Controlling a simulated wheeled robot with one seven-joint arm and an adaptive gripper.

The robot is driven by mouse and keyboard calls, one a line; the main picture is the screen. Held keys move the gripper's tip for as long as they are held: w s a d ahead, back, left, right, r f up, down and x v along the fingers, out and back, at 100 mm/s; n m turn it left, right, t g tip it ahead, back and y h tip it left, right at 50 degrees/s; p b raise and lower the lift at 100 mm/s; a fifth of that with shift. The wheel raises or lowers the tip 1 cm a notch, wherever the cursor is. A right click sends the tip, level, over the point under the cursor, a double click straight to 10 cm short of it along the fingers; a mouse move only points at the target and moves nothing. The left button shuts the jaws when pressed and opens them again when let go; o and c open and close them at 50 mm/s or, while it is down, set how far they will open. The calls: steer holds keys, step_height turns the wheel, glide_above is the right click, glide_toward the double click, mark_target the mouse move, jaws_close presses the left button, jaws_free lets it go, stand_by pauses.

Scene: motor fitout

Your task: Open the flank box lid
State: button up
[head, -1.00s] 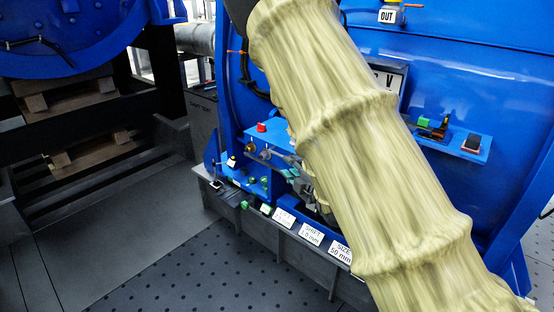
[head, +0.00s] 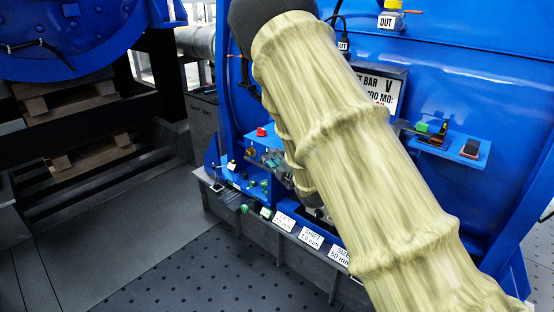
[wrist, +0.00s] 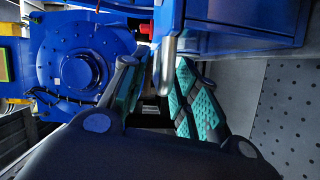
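My gripper (wrist: 160,105) points into a dark gap, its two teal-padded fingers apart with no object clearly held between them. In the wrist view a blue box-like body (wrist: 240,30) fills the upper right. A silver rounded bar (wrist: 168,62) hangs from a blue part just beyond the fingers; I cannot tell if it touches them. I cannot tell for sure which part is the flank box lid. In the head view my sleeved arm hides much of the motor's flank, and my gripper is partly hidden beside a small blue shelf (head: 262,138).
The big blue motor housing (head: 450,80) carries a side shelf (head: 470,148) with small parts. White labels (head: 311,237) line the dark base rail. A sign (head: 385,88) is partly hidden by my arm. Dotted floor (head: 220,275) in front is clear. Wooden pallets (head: 65,102) are at left.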

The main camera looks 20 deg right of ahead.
jaws_close()
steer(key=shift+r, duration=0.1)
